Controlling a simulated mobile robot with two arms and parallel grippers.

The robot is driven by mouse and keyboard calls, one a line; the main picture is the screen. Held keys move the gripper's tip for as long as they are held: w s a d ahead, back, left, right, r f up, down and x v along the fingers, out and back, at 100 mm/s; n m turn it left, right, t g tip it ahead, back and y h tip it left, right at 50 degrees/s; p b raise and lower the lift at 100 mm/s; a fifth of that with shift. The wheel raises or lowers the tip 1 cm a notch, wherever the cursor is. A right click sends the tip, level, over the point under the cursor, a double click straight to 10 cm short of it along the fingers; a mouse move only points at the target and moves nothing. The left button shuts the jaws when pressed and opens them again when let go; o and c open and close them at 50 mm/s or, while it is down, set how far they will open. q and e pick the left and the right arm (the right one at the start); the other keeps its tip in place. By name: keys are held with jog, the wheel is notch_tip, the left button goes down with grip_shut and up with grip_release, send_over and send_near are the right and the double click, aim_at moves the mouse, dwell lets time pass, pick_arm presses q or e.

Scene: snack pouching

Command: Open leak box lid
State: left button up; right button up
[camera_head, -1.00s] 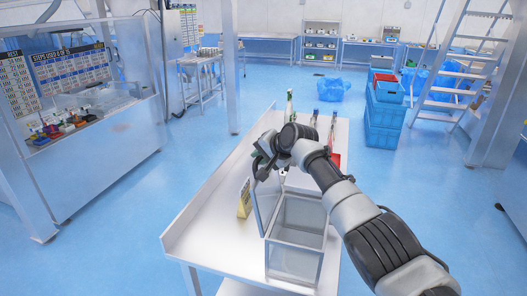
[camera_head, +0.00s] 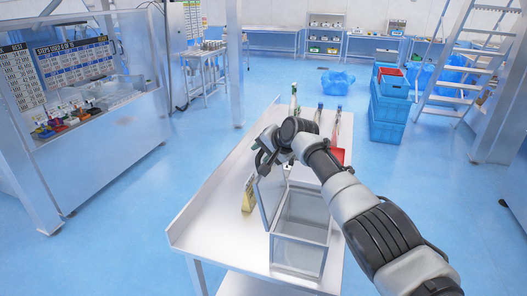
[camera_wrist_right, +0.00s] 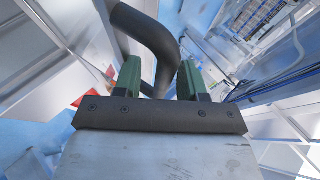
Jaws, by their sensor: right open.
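The leak box (camera_head: 300,256) is a clear, pale-framed box on the white table. Its lid (camera_head: 270,197) stands raised at the box's left side, tilted up, and the box top is uncovered. My right gripper (camera_head: 261,160) is at the lid's upper edge, with its arm reaching over the box from the right. In the right wrist view, its two green fingertips (camera_wrist_right: 159,80) are apart, with a dark curved tube behind them. Whether the fingers touch the lid I cannot tell. My left gripper is not in view.
A small yellow sign (camera_head: 249,194) stands on the table (camera_head: 212,214) left of the lid. Upright items, one a green-topped one (camera_head: 294,101), stand at the table's far end near a red object (camera_head: 339,155). Blue crates (camera_head: 388,115) stand on the floor beyond.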

jog(key=shift+d+r, duration=0.1)
jog(key=shift+s+d+r+b, duration=0.35)
jog(key=b+v, duration=0.3)
jog(key=v, duration=0.6)
jog(key=shift+s, duration=0.2)
jog(key=shift+r, duration=0.1)
